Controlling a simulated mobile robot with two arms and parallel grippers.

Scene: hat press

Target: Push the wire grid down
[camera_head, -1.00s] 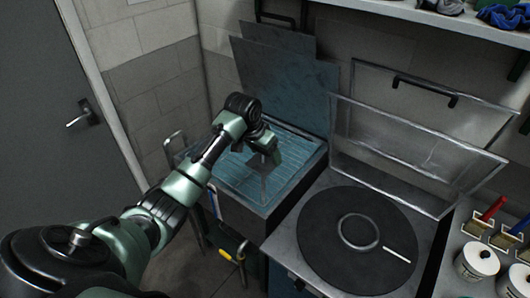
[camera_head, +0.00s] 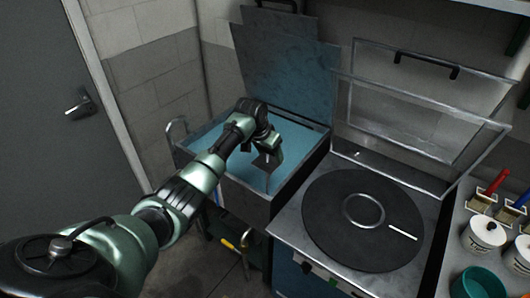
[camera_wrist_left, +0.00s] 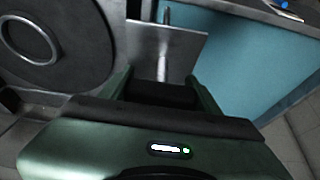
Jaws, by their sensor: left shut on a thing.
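The blue tank (camera_head: 305,133) stands open left of the round press plate. Its inside looks like a smooth blue surface, and I cannot make out the wire grid's lines in it; the grid seems hidden under that surface. My left gripper (camera_head: 269,160) is over the tank's front part, pointing down. In the left wrist view my left gripper (camera_wrist_left: 163,80) is shut on a thin grey upright rod (camera_wrist_left: 163,45) with a flat grey plate (camera_wrist_left: 185,42) beside it. What the rod joins to below is hidden. My right gripper is not in view.
A raised blue-grey lid (camera_head: 290,85) stands behind the tank. To the right are a black round plate (camera_head: 325,235) with a metal ring (camera_head: 363,211) and a raised clear cover (camera_head: 400,125). White tubs (camera_head: 482,233) and a teal bowl (camera_head: 478,283) stand farther right.

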